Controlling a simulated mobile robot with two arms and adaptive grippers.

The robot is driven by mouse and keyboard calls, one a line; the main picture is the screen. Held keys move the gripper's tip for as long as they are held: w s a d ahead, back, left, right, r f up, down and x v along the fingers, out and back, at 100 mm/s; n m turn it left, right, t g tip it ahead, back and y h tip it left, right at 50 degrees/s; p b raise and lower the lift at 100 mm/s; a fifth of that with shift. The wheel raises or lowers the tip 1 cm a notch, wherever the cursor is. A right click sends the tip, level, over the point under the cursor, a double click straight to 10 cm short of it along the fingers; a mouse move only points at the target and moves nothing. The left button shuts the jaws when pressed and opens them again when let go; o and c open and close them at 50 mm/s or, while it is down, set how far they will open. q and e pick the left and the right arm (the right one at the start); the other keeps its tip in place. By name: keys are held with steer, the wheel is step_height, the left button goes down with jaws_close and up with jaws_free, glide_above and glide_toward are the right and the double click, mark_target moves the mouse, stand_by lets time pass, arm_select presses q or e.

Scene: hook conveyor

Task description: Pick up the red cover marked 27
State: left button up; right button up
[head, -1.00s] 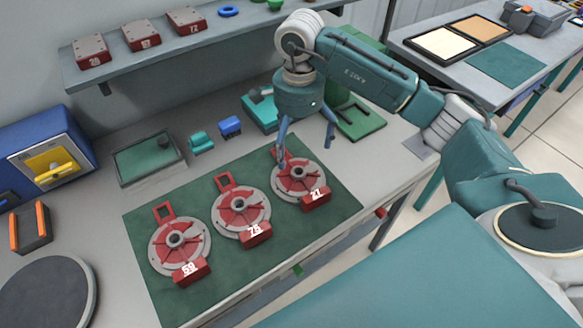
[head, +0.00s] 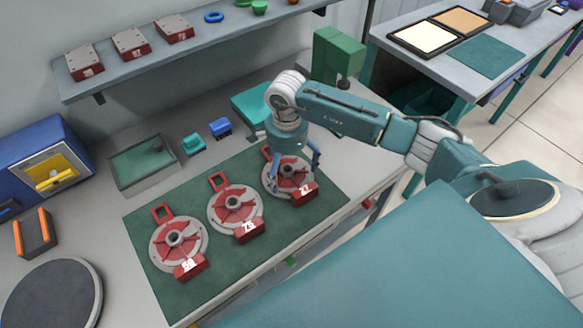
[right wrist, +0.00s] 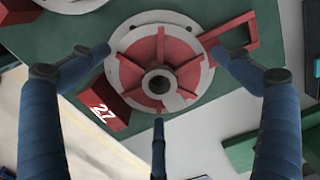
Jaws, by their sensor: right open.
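The red cover marked 27 (head: 289,176) lies at the right end of a green mat (head: 327,205), a round grey disc with red ribs, a red handle loop and a red number block. In the right wrist view the cover (right wrist: 135,68) shows its block marked 27 (right wrist: 102,107) at lower left. My right gripper (head: 296,170) is open right above this cover, fingers pointing down. In the right wrist view its fingers (right wrist: 158,75) stand apart on either side of the disc, with a third finger below. I see no contact. My left gripper is not in view.
Two similar covers, one marked 59 (head: 179,240) and a middle one (head: 236,208), lie left on the mat. A shelf (head: 196,48) with red blocks runs behind. A green press-like device (head: 337,55) stands behind my right arm. A dark round plate (head: 52,295) is at lower left.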

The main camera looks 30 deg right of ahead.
steer(key=c, duration=1.7)
steer(key=shift+r, duration=0.1)
steer(key=shift+c, duration=0.5)
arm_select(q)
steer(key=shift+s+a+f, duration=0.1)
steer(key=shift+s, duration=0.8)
arm_select(e)
steer(key=shift+w, duration=0.1)
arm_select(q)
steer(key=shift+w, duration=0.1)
arm_select(e)
steer(key=shift+r, duration=0.1)
